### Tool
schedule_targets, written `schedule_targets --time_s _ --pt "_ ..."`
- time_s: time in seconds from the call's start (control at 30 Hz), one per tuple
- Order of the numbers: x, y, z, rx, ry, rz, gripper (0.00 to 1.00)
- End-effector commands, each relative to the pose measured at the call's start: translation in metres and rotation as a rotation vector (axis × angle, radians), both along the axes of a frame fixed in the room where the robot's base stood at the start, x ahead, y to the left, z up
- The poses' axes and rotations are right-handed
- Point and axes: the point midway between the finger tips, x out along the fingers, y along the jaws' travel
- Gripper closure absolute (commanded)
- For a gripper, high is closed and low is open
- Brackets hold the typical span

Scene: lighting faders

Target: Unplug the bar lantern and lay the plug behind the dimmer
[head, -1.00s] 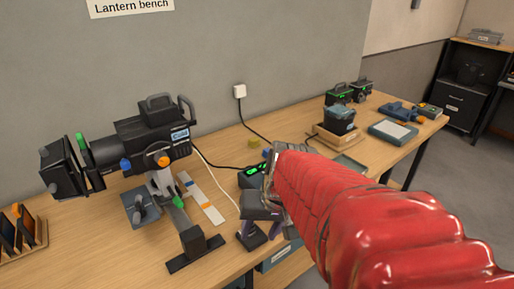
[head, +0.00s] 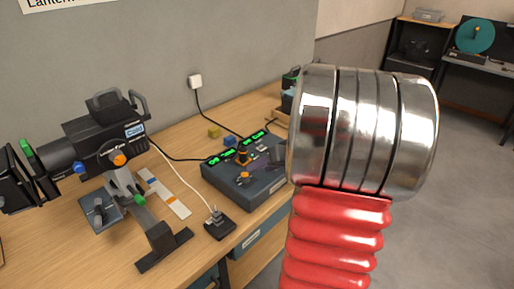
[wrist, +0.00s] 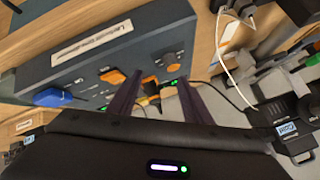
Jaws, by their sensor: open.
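The black lantern (head: 100,135), with a label reading "Cold", stands on the bench at the left. Its white cable runs to a plug (head: 216,214) upright on a small black socket block (head: 220,229) at the bench's front edge. The dark dimmer (head: 225,185), with green displays, stands right of it. In the wrist view the dimmer (wrist: 150,28) fills the upper left, and the lantern's label (wrist: 286,129) shows at right. My gripper (wrist: 160,80) is open and empty, its dark purple fingers over the dimmer's face. In the head view my wrist hides most of it.
A black cable runs from the white wall socket (head: 195,81) to the dimmer. A marked white strip (head: 165,193) lies beside the lantern's stand.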

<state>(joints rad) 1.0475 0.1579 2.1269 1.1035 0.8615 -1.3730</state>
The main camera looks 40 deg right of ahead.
Motion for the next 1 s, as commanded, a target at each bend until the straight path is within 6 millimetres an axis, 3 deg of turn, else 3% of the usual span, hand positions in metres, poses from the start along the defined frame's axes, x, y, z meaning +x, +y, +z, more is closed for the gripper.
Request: schedule_targets --time_s 0.33,0.53,1.0 --pt "0.032 -0.032 0.036 -0.323 -0.178 0.160 0.55" --pt "0.032 -0.032 0.037 -0.433 -0.189 0.243 0.55" --pt "0.035 -0.032 0.035 -0.441 -0.189 0.252 0.55"
